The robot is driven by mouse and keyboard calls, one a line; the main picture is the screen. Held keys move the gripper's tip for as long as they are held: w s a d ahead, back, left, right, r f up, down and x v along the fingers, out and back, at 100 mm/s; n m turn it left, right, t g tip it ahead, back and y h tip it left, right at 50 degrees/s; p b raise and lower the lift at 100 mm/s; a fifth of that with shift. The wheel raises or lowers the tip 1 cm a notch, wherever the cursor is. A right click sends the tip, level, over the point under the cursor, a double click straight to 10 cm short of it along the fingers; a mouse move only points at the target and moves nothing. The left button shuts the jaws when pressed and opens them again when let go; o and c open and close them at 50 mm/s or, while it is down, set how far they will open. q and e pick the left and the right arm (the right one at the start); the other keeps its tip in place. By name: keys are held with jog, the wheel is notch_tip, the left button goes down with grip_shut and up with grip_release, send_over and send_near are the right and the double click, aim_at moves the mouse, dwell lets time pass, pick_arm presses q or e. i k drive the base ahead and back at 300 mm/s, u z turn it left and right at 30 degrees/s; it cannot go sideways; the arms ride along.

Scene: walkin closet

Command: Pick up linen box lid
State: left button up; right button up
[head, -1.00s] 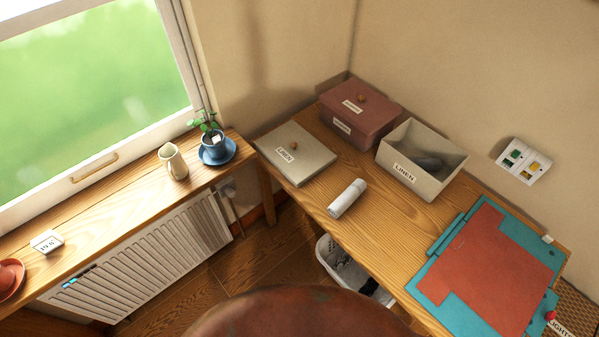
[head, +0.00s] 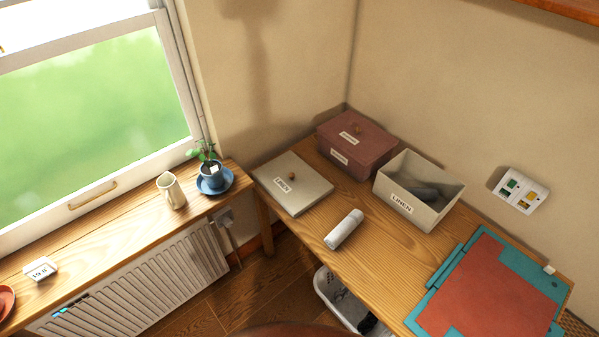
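The linen box lid (head: 308,190) lies flat at the left end of the wooden table. It is a pale grey-beige square panel with a small round brown knob (head: 292,176) and a label reading LINEN. The open linen box (head: 402,203), of the same pale colour, stands to its right without a cover, with something dark inside. Neither of my grippers shows in the view.
A lidded reddish-brown box (head: 357,147) stands behind, between lid and linen box. A white cylinder (head: 344,229) lies in front of the lid. A teal and red mat (head: 490,290) covers the table's right end. A blue plant pot (head: 212,174) stands on the sill at left.

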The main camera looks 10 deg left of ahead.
aim_at(296, 186)
jog(key=i, duration=0.5)
jog(key=u, duration=0.7)
